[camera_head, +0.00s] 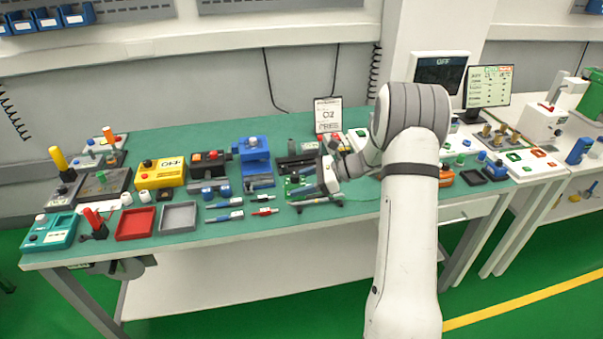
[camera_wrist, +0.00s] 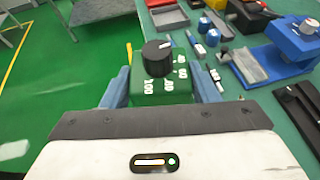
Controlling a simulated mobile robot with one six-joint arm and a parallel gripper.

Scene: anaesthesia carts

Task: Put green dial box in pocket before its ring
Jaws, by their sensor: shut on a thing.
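The green dial box (camera_wrist: 150,97) has a black knob (camera_wrist: 157,60) with a white pointer line on top and white numbers along the edge facing the wrist camera. My gripper (camera_wrist: 163,88) is shut on it, with one blue-grey finger on each side. In the head view, my gripper (camera_head: 303,190) is low at the front middle of the green bench, and a little green of the box (camera_head: 292,188) shows beside it. I cannot tell from the head view whether the box touches the bench. I cannot make out which pocket or ring belongs to the box.
A blue device (camera_head: 254,155) and a yellow box (camera_head: 161,174) stand left of my gripper. A red tray (camera_head: 136,223) and a grey tray (camera_head: 178,218) lie near the front edge. Several pens lie between the trays and my gripper. A sign (camera_head: 328,115) stands behind it.

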